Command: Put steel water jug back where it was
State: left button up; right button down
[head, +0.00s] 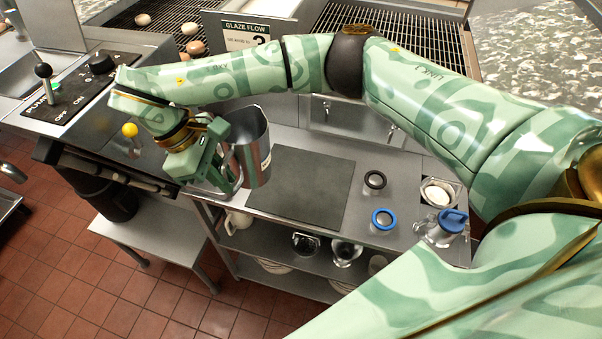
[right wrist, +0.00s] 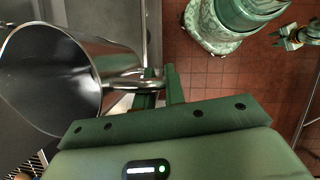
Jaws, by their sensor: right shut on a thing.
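The steel water jug (head: 253,148) is in the middle left of the head view, at the left side of a dark mat (head: 300,188) on the steel counter. My right gripper (head: 226,178) is shut on its handle, on the jug's left side. In the right wrist view the jug (right wrist: 110,58) lies left of the fingers (right wrist: 160,88), its open mouth showing a dark inside. I cannot tell whether its base touches the counter. My left gripper (right wrist: 292,38) seems to show small at the upper right of the right wrist view; its jaws are unclear.
A lever panel (head: 70,88) is at left. A shelf below (head: 272,240) holds vessels. A glaze sign (head: 246,30) stands behind my arm.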

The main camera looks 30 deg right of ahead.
aim_at(267, 153)
jog(key=d+f, duration=0.1)
jog(key=d, duration=0.1)
jog(key=d+f, duration=0.1)
jog(key=d, duration=0.2)
jog(key=d+f, duration=0.1)
jog(key=d, duration=0.2)
jog(key=shift+s+f, duration=0.2)
jog(key=shift+s, duration=0.2)
jog(key=d+f+b, duration=0.2)
jog(key=d+f, duration=0.3)
jog(key=f, duration=0.4)
jog(key=shift+s+d+f, duration=0.15)
jog(key=shift+s+d, duration=0.05)
jog(key=shift+f, duration=0.1)
jog(key=c, duration=1.5)
grip_release()
jog(key=p+v, duration=0.2)
jog(key=v, duration=1)
jog(key=shift+s, duration=0.1)
